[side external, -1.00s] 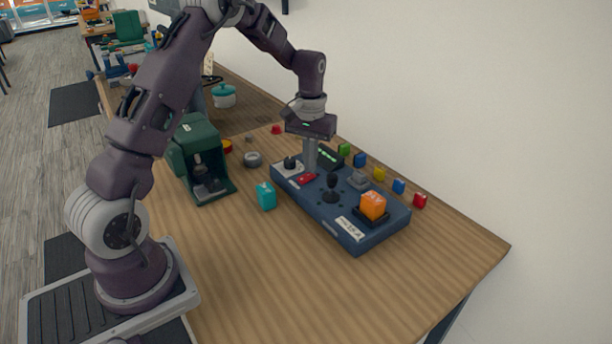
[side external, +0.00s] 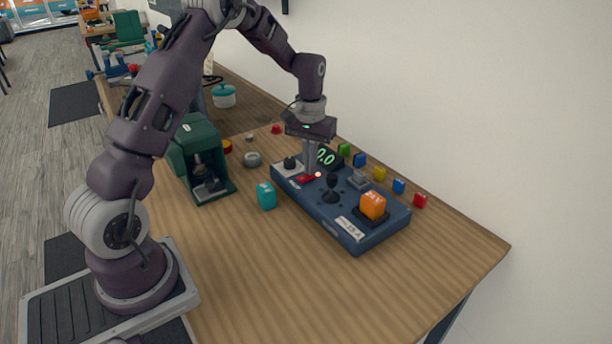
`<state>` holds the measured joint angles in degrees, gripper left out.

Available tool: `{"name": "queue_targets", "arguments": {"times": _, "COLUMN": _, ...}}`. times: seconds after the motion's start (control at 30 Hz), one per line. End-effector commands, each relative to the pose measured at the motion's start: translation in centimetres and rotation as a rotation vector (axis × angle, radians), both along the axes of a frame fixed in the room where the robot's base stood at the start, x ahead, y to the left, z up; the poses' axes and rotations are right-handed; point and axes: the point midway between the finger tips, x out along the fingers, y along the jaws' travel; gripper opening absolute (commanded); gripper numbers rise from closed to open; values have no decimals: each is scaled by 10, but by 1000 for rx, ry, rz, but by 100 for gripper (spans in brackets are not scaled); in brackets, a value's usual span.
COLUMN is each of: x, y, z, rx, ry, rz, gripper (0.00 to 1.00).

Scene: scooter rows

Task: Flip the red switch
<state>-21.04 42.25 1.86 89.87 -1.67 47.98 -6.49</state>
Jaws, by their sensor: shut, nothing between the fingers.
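The red switch (side external: 307,178) is on the left part of the dark blue control panel (side external: 338,230). A small light glows orange-red at its right end. My gripper (side external: 310,172) points down with its fingers shut and empty. The fingertips are at the switch, just behind it in this view; I cannot tell whether they touch it. A small display (side external: 329,157) behind the fingers shows green digits, partly hidden by them.
A teal block (side external: 266,196) and a green machine (side external: 199,160) stand to the left. Several coloured cubes line the back. The table's front right is clear.

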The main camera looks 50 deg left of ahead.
Motion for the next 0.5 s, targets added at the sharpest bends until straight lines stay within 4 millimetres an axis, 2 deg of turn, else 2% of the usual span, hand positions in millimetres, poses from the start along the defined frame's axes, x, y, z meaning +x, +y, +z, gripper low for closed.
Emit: {"name": "queue_targets", "arguments": {"times": 0.5, "x": 1, "y": 0, "z": 55, "rx": 2, "ry": -3, "rz": 0, "gripper": 0}}
